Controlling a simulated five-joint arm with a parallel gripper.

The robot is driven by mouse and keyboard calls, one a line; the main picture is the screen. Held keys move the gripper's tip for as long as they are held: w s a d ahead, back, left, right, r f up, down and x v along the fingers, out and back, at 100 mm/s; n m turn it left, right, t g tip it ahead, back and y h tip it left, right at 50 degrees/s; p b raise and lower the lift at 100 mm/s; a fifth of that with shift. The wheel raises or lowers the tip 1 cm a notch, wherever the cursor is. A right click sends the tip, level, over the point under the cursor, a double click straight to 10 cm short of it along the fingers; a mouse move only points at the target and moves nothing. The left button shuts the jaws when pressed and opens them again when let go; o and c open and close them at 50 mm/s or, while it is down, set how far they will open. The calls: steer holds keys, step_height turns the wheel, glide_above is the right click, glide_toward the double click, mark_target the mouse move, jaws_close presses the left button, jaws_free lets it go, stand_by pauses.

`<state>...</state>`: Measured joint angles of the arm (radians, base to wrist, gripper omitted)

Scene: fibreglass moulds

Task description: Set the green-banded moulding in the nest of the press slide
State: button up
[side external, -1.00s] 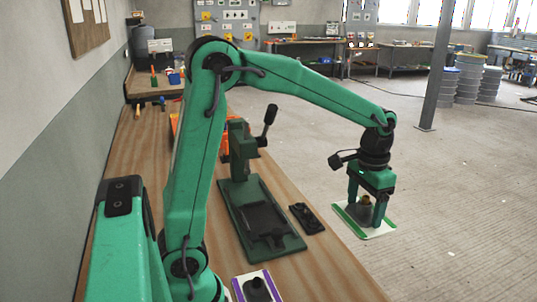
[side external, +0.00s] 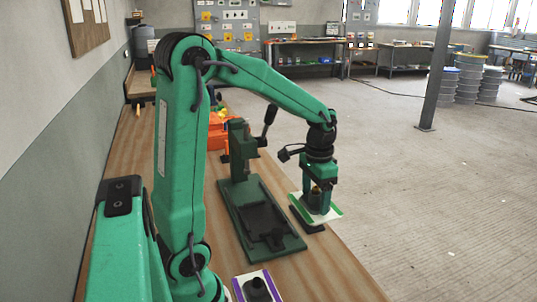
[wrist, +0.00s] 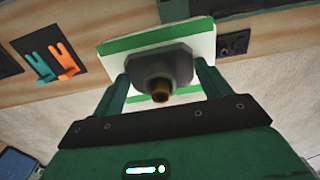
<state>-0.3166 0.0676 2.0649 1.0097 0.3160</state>
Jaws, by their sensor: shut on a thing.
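The green-banded moulding (side external: 333,215) is a white plate with green bands and a grey raised block with a brass-coloured top. My gripper (side external: 318,197) is shut on that block and holds the moulding in the air, right of the press slide. In the wrist view the moulding (wrist: 120,45) sits between the two fingers of my gripper (wrist: 163,82). The green press (side external: 240,150) stands on the bench, with its black slide (side external: 262,216) lying on the base in front. The nest looks empty, though its detail is too small to tell.
A purple-banded moulding (side external: 240,293) lies at the near bench edge. A small black plate (side external: 305,226) is partly hidden beneath the held moulding. An orange object (side external: 215,135) stands behind the press. The wrist view shows a rack with teal and orange pieces (wrist: 67,60).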

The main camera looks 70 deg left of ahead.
steer(key=s+a+f, duration=0.1)
steer(key=s+a, duration=0.3)
steer(key=s, duration=0.1)
steer(key=shift+s+a+f, duration=0.25)
steer(key=shift+a+f, duration=0.05)
steer(key=shift+a, duration=0.1)
steer(key=shift+a, duration=0.1)
glide_above(262, 218)
step_height(262, 218, down, 7)
steer(key=shift+f, duration=2)
steer(key=shift+f, duration=0.25)
steer(key=o, duration=1.2)
steer(key=shift+o, duration=0.2)
